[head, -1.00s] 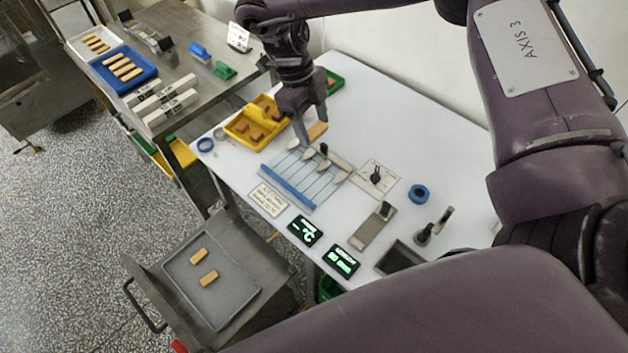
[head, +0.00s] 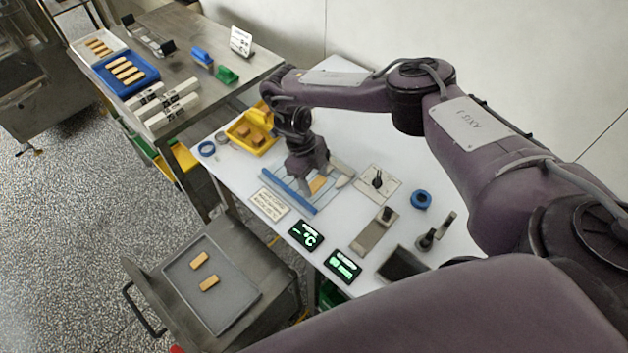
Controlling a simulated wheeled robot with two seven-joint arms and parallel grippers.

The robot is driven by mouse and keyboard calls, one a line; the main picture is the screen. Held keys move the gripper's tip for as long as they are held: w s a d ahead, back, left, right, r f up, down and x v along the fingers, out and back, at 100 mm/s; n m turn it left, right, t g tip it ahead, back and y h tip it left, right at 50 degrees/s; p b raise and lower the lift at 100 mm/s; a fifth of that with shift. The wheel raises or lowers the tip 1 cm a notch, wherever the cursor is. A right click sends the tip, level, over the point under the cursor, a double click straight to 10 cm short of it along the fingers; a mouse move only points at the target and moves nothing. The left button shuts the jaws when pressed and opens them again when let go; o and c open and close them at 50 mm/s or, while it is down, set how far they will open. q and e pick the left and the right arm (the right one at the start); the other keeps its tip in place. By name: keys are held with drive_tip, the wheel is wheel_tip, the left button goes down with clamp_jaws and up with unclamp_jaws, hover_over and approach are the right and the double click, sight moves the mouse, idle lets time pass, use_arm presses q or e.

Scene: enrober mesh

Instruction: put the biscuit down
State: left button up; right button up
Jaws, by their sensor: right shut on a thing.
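My right gripper (head: 310,178) is low over the wire mesh with the blue front bar (head: 287,190) on the white table. It is shut on a tan biscuit (head: 317,184), which shows just beside the fingers. The gripper and wrist hide much of the mesh, and I cannot tell whether the biscuit touches the wires. A pale wedge-shaped piece (head: 342,172) shows at the right of the mesh. My left gripper does not show.
A yellow tray (head: 232,137) with brown blocks stands left of the mesh. Two biscuits lie on a grey tray (head: 243,312) on the cart. Two dark displays with green figures (head: 306,234) stand at the table's front.

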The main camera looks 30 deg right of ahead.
drive_tip(key=shift+f, duration=0.5)
drive_tip(key=shift+f+b, duration=0.65)
drive_tip(key=o, duration=0.8)
drive_tip(key=shift+r, duration=0.1)
drive_tip(key=shift+c, duration=0.2)
